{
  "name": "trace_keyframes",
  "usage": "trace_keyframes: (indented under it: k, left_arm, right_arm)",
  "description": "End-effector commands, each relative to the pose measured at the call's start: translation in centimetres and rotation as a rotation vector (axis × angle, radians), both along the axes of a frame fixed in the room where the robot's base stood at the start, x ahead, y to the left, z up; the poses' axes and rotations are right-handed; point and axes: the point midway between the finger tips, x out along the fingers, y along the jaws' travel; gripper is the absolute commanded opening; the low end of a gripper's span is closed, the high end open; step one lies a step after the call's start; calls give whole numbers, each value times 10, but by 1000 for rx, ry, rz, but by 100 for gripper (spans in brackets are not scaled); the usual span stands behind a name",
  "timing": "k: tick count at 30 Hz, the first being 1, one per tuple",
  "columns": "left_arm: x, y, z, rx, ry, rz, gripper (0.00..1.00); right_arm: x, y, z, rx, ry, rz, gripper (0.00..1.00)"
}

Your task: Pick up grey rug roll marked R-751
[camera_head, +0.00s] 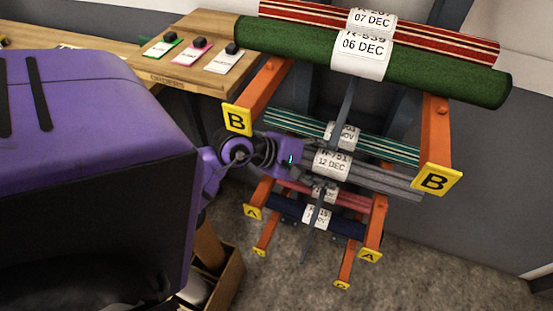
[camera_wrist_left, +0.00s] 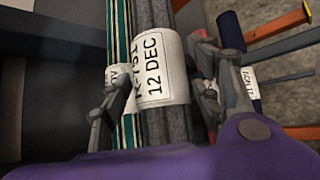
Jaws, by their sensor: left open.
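My left gripper (camera_head: 308,156) is at this roll, beside the tag. In the left wrist view, the open fingers of my left gripper (camera_wrist_left: 158,98) stand either side of the grey roll (camera_wrist_left: 153,30) at its tag (camera_wrist_left: 162,70). Whether the fingers touch it I cannot tell. My right gripper is not in view.
A green striped roll (camera_head: 390,150) lies close behind the grey one. A green roll (camera_head: 440,78) and a red striped roll (camera_head: 440,40) are above. Red and navy rolls (camera_head: 345,228) lie below. A wooden bench (camera_head: 200,80) with tags stands at left.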

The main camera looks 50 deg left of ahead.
Motion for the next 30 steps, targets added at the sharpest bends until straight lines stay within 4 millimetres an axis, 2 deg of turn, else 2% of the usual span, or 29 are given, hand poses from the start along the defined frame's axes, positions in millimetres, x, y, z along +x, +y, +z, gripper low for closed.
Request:
trace_keyframes:
  k: [1,6,14,26,27,30]
  left_arm:
    - [9,-4,-1,-5,-4,1,57]
    - [22,-11,-13,-3,-2,1,57]
    - [23,-12,-15,-2,0,0,57]
    - [23,-11,-15,-4,1,1,5]
    - [23,-11,-14,-4,-2,2,2]
    - [23,-11,-14,-4,-2,2,1]
  right_arm:
    - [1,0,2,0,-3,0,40]
    - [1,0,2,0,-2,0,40]
    - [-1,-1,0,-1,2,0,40]
    - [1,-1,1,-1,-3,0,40]
    - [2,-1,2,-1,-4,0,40]
    - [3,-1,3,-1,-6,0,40]
